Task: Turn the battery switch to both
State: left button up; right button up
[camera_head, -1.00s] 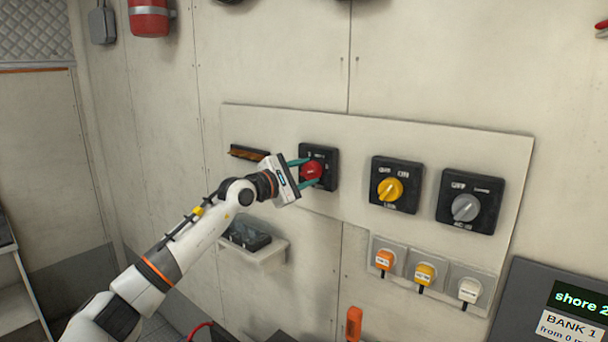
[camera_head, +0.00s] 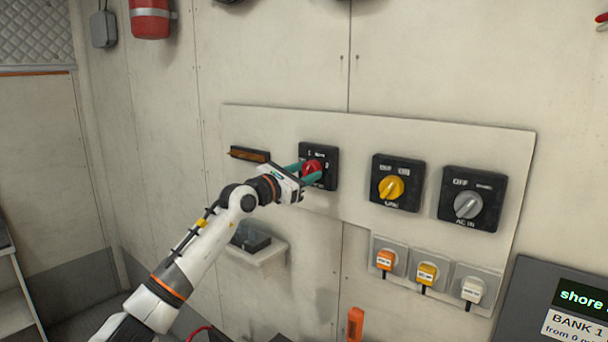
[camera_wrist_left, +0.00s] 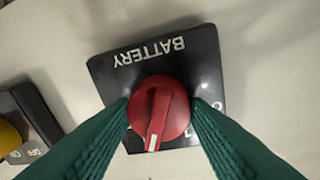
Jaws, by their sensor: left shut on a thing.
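The battery switch is a black square plate (camera_head: 328,155) with a red round knob (camera_head: 312,166), on the white panel. In the left wrist view the plate (camera_wrist_left: 153,61) reads BATTERY upside down. The red knob (camera_wrist_left: 160,105) has a raised grip with a white mark pointing toward the bottom of that picture. My left gripper (camera_head: 308,172) has its green fingers on both sides of the knob, shut on it; they also show in the left wrist view (camera_wrist_left: 160,118). The fingers hide most of the position labels. My right gripper is not in view.
Right of the battery switch are a yellow-knob switch (camera_head: 391,188) and a grey-knob switch (camera_head: 467,205). Several plugs sit below them, including an orange one (camera_head: 385,260). A small shelf (camera_head: 262,255) is below my left wrist.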

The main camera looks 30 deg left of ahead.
pick_arm(q)
jog(key=shift+n, duration=0.4)
jog(key=o, duration=1)
jog(key=s+b, duration=0.2)
jog(key=s, duration=0.2)
jog(key=s+a+b, duration=0.1)
jog(key=s+b, duration=0.1)
jog(key=s, duration=0.2)
jog(key=s+a+f+b, duration=0.1)
jog(key=s+b, duration=0.1)
jog(key=s, duration=0.1)
jog(key=shift+s+f, duration=0.1)
jog(key=shift+s, duration=0.3)
